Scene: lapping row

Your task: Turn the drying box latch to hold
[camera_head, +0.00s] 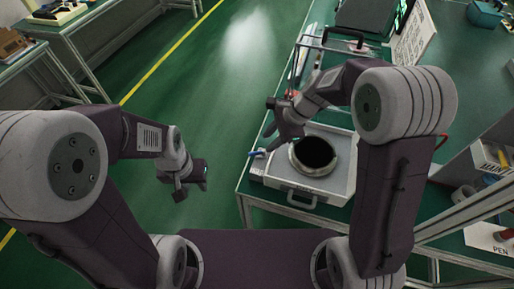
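A light grey box (338,187) with a round dark opening ringed in pale metal (315,153) sits on the green-topped bench; I take it to be the drying box. A handle-like fitting (302,198) is on its front face. A small blue piece (256,153) shows at its left corner; I cannot tell if it is the latch. My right gripper (272,143) is over the box's left back edge, close to the blue piece; contact is unclear. My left gripper (192,186) hangs over the green floor, left of the bench, away from the box. Finger gaps are too small to judge.
The bench top (465,85) has free room to the right of the box. A grey shelf unit (490,155) is at the right. Open floor (235,100) lies left of the bench.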

